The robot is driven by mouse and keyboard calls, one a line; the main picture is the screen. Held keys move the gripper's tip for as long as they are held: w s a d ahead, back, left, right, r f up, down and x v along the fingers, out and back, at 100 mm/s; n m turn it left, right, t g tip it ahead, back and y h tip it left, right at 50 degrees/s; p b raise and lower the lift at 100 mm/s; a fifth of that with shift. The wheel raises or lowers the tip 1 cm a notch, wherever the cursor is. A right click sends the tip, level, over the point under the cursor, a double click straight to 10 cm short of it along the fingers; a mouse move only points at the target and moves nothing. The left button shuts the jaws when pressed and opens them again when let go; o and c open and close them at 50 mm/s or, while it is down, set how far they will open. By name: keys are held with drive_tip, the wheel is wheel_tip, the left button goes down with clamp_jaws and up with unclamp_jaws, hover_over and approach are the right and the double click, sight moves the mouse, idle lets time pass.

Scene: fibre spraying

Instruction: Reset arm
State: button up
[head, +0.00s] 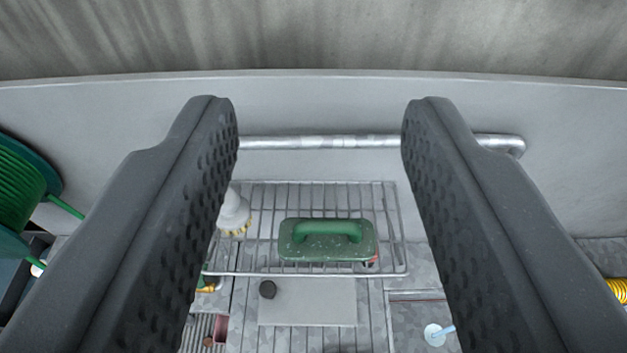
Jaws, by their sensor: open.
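My gripper (320,122) is open and empty in the head view. Its two dark grey fingers with dimpled inner pads stand wide apart on the left and right. Between them, farther off, a green block with a handle (327,240) rests on a wire rack (398,225). A white brush with pale bristles (234,213) stands on the rack's left side, partly hidden by the left finger. Neither finger appears to touch anything.
A metal rail (320,142) runs along the grey panel (320,100) behind the rack. A green hose reel (20,195) is at the left edge. A yellow coiled hose (618,290) shows at the right edge.

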drive_tip(key=shift+f, duration=0.1)
wheel_tip(320, 180, down, 9)
drive_tip(key=b, duration=0.9)
idle(0.4)
